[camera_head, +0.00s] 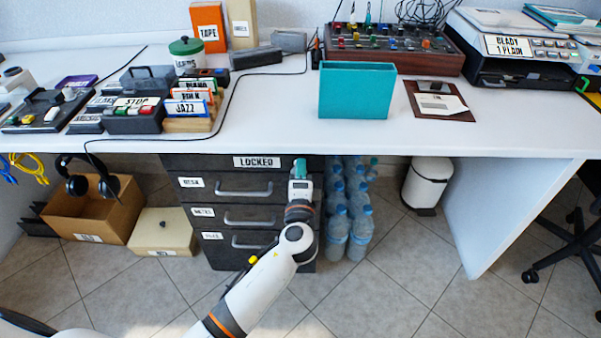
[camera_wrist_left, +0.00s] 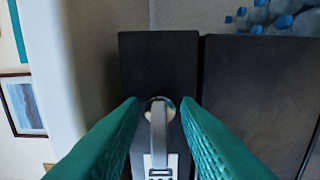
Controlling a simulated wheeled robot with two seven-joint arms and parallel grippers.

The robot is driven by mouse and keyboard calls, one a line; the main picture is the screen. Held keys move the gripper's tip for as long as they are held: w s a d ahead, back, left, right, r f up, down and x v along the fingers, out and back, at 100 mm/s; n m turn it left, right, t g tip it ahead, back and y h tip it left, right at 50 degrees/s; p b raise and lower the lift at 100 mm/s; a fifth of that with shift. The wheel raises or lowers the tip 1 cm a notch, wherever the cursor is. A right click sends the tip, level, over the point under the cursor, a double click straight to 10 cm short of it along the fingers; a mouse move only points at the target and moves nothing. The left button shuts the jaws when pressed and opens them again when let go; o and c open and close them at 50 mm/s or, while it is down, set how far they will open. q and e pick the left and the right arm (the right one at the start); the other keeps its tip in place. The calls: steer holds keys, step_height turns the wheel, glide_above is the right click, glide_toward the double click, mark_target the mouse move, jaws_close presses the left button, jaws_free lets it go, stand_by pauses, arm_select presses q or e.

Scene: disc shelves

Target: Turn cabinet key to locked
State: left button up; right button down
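The dark cabinet (camera_head: 230,205) stands under the white desk, with a LOCKED sign (camera_head: 256,162) on its top strip. My left gripper (camera_head: 300,165) is at the cabinet's upper right front, pointing at it. In the left wrist view its two teal fingers (camera_wrist_left: 161,103) are open, one on each side of a grey key (camera_wrist_left: 158,125) in a round lock. Small gaps show between the key and the fingers. The key looks lengthwise in that view, towards a white label (camera_wrist_left: 160,165). In the head view the key is hidden by my gripper. My right gripper is not in view.
The desk (camera_head: 270,135) overhangs the cabinet just above my gripper. Several water bottles (camera_head: 348,215) stand right of the cabinet, and a white bin (camera_head: 427,183) beyond them. A box with headphones (camera_head: 90,215) and a beige box (camera_head: 163,232) are on the left.

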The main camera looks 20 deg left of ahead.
arm_select(q)
steer(key=shift+s, duration=0.1)
steer(key=v, duration=1.2)
steer(key=shift+p, duration=0.3)
